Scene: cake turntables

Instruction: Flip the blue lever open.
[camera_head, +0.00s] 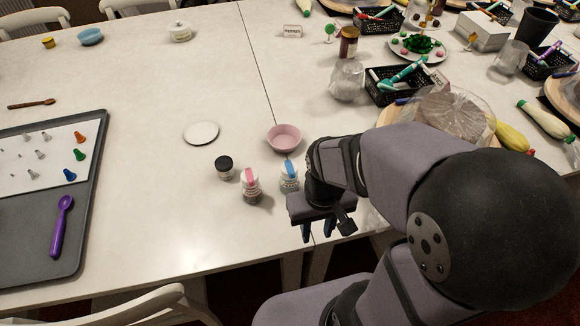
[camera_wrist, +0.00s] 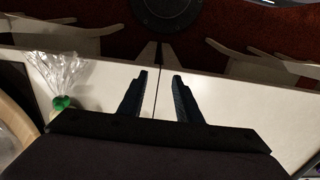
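A small clear jar (camera_head: 288,184) stands near the table's front edge. The blue lever (camera_head: 290,168) is on its white lid, and its exact angle is too small to tell. Part of the jar is close behind my arm in the head view. My gripper (camera_head: 317,236) is to the right of and nearer the front edge than the jar, pointing downward. In the wrist view my gripper (camera_wrist: 159,76) has its two fingers apart with nothing between them. The blue lever does not show in the wrist view.
A similar jar with a pink lever (camera_head: 250,178) stands just left. A dark-lidded jar (camera_head: 224,167) and a pink bowl (camera_head: 284,139) are close by. A grey tray (camera_head: 88,200) lies at left. A clear bag with a green tie (camera_wrist: 60,85) lies left in the wrist view.

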